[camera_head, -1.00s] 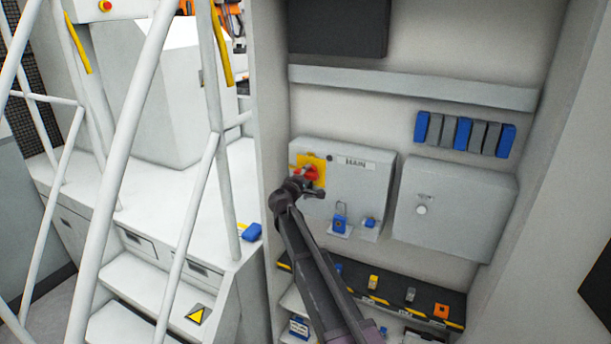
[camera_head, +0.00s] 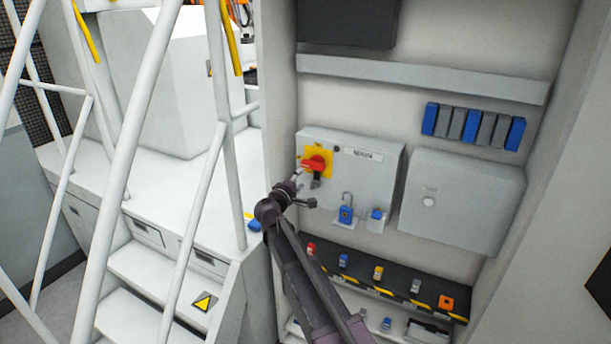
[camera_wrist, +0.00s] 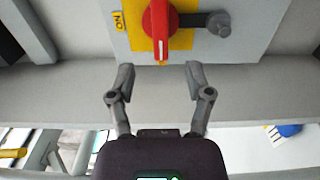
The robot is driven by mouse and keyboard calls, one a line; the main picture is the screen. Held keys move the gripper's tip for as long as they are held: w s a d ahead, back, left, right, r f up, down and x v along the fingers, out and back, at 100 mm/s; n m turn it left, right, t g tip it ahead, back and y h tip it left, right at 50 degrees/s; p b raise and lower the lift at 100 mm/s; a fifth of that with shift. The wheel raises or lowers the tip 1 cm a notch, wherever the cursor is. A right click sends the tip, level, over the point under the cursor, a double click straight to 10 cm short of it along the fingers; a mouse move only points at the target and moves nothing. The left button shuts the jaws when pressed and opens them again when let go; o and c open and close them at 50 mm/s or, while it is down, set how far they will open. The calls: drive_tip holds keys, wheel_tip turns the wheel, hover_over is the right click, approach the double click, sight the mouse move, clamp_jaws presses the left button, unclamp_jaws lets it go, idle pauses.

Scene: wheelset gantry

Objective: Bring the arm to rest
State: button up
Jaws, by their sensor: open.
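My gripper (camera_wrist: 158,78) is open and empty in the wrist view, its two fingers spread below the red rotary switch handle (camera_wrist: 160,22). The handle sits on a yellow plate, with an "ON" label at its left and a grey knob-like part at its right. In the head view my gripper (camera_head: 303,186) is small and dark, just below and left of the red switch handle (camera_head: 314,163). The switch is on the grey box (camera_head: 370,180) on the cabinet's back wall. A gap shows between the fingertips and the box in the wrist view.
A black shelf (camera_head: 395,284) with small coloured items lies lower. A second grey box (camera_head: 465,200) is at right. White stair rails (camera_head: 150,130) stand at left.

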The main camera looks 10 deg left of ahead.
drive_tip(key=shift+s+a, duration=0.25)
drive_tip(key=shift+s, duration=0.35)
drive_tip(key=s+d+f+m+g, duration=0.3)
drive_tip(key=s+d+f, duration=0.1)
drive_tip(key=d, duration=0.4)
drive_tip(key=s+d+f+m+g+h, duration=0.1)
drive_tip(key=s+d+f+m+g, duration=0.25)
drive_tip(key=d, duration=0.45)
drive_tip(key=s+d+f+m+g, duration=0.3)
drive_tip(key=s+d+f+g, duration=0.1)
drive_tip(key=d, duration=0.5)
drive_tip(key=s+d+f+m+g+y, duration=0.2)
drive_tip(key=s+d+f+g+y, duration=0.1)
drive_tip(key=s, duration=0.6)
drive_tip(key=s+d+f+m+g+y, duration=0.2)
drive_tip(key=s+d+f+g+y, duration=0.1)
drive_tip(key=s, duration=0.7)
drive_tip(key=shift+f+m+y, duration=0.35)
drive_tip(key=shift+f+y, duration=0.2)
drive_tip(key=shift+y, duration=0.05)
